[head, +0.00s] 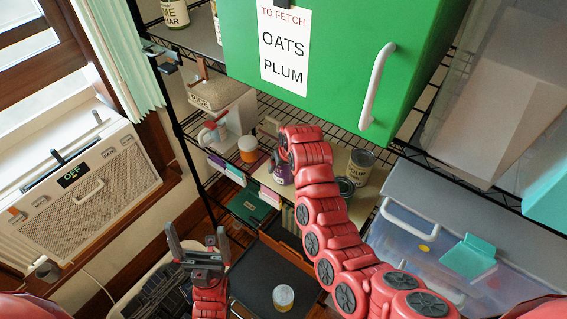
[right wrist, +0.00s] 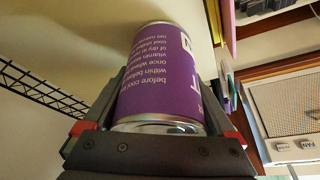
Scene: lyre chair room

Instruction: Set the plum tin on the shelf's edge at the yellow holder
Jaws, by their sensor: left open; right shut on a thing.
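A purple tin (right wrist: 160,80) with white print is held between the jaws of my right gripper (right wrist: 160,135) in the right wrist view. Its silver rim faces the camera and its print is upside down; I cannot read its name. In the head view the tin (head: 283,171) shows beside the end of my right arm at the wire shelf, with that gripper mostly hidden. A yellow strip (right wrist: 229,25), possibly the yellow holder, is at upper right in the right wrist view. My left gripper (head: 197,240) is open and empty, low in the head view.
A green box (head: 335,50) with a "TO FETCH OATS PLUM" sign overhangs the shelf. A clear bin (head: 430,255) is at right.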

